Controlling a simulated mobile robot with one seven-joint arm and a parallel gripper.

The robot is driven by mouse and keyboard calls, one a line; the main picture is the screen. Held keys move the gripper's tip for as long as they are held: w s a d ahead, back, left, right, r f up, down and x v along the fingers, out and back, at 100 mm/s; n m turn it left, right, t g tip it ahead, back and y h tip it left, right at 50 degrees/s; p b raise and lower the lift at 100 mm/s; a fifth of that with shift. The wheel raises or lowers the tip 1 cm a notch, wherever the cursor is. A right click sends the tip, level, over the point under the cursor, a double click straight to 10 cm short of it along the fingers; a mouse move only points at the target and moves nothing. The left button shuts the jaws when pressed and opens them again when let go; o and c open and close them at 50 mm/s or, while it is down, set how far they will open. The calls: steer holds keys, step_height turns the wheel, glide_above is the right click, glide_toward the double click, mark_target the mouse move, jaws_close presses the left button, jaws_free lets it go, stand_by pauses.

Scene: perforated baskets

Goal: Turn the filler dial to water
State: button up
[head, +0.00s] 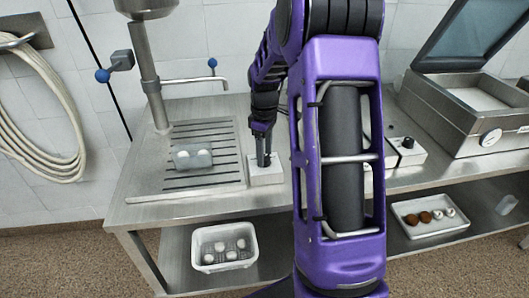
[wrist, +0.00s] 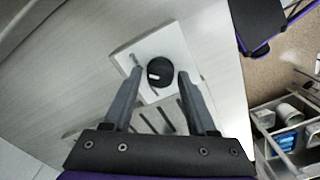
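A small white box (head: 265,175) stands on the steel table, just right of the slotted drain. In the wrist view, a round black dial (wrist: 160,71) sits on its white plate (wrist: 180,45), with a short white mark toward the left side. No label for water is readable. My gripper (wrist: 160,74) is open, with one finger to each side of the dial in the wrist view. I see gaps between fingers and dial; I cannot tell how far down the fingertips reach. In the head view my gripper (head: 263,160) points down at the box and hides the dial.
A small clear container (head: 193,164) with white round items sits on the slotted drain (head: 180,182), beside a steel column (head: 152,85). Another box with a black knob (head: 408,143) stands right, near an open-lidded steel machine (head: 455,115). A basket (head: 196,247) and tray (head: 425,231) are below.

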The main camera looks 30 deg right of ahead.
steer(key=shift+o, duration=0.8)
step_height(320, 180, up, 17)
steer(key=p, duration=0.1)
steer(key=shift+r, duration=0.2)
